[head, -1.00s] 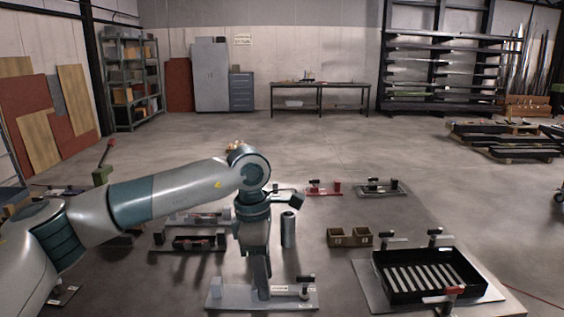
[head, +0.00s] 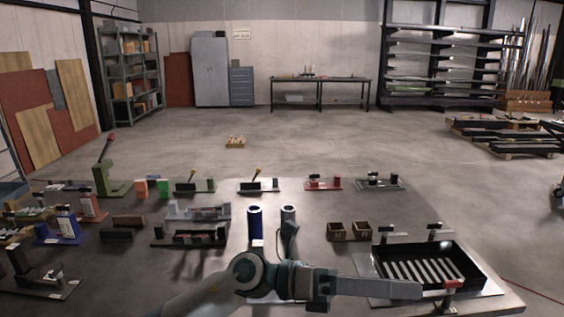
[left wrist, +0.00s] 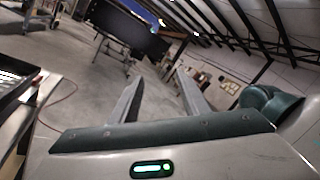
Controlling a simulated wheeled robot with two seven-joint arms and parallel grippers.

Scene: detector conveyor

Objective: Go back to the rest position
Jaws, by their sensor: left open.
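My left arm is folded low along the bottom edge of the head view. My left gripper (head: 418,289) points right, in front of the black slotted tray (head: 390,268). In the left wrist view the two fingers of the left gripper (left wrist: 157,84) stand apart with nothing between them, and open floor shows beyond. My right gripper is not in view.
The table holds a blue cylinder (head: 255,224), a grey cylinder (head: 288,215), brown bins (head: 349,232), a red clamp fixture (head: 323,184) and a green lever press (head: 108,178). Several fixtures crowd the left.

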